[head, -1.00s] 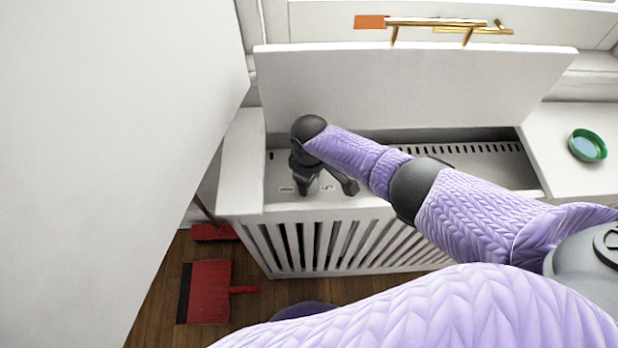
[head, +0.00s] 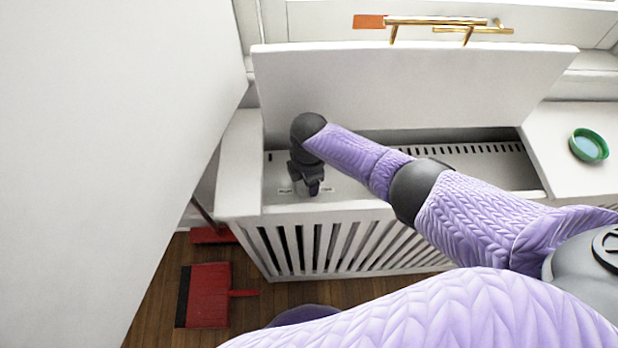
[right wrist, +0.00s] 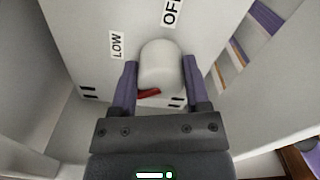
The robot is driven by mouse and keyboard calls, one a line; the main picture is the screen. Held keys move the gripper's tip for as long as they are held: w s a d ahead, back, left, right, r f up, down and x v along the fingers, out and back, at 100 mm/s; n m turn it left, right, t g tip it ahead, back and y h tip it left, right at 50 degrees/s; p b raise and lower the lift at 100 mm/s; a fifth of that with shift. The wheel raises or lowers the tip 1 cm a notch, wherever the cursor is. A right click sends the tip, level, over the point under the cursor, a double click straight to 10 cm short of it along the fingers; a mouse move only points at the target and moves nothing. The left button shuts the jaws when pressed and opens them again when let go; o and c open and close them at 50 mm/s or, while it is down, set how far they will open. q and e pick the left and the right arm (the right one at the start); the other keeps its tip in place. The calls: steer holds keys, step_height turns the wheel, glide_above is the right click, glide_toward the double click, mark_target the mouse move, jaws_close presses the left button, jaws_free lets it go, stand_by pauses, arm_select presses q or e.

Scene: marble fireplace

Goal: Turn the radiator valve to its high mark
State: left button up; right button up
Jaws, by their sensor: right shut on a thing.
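The radiator valve is a white rounded knob (right wrist: 160,66) with a red mark (right wrist: 148,93) on its side nearest my gripper. In the right wrist view a LOW label (right wrist: 117,45) lies to its upper left and an OFF label (right wrist: 172,10) above it. No high label is readable. My right gripper (right wrist: 160,82) is shut on the knob, one finger on each side. In the head view the right gripper (head: 312,188) reaches down into the left end of the open radiator cover (head: 345,202), and it hides most of the knob. My left gripper is out of view.
The cover's white lid (head: 410,90) stands raised behind my arm. A green-rimmed round dish (head: 588,145) sits on the ledge at right. A large white panel (head: 100,150) fills the left side. A red dustpan (head: 208,295) lies on the wooden floor.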

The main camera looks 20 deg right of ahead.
steer(key=shift+n, duration=0.9)
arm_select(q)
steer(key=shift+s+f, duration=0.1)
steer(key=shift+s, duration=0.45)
arm_select(e)
steer(key=shift+n, duration=0.5)
steer(key=shift+w, duration=0.1)
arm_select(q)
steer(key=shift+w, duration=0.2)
arm_select(e)
steer(key=o, duration=0.9)
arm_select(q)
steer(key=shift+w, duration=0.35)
arm_select(e)
steer(key=o, duration=0.4)
steer(key=shift+r, duration=0.15)
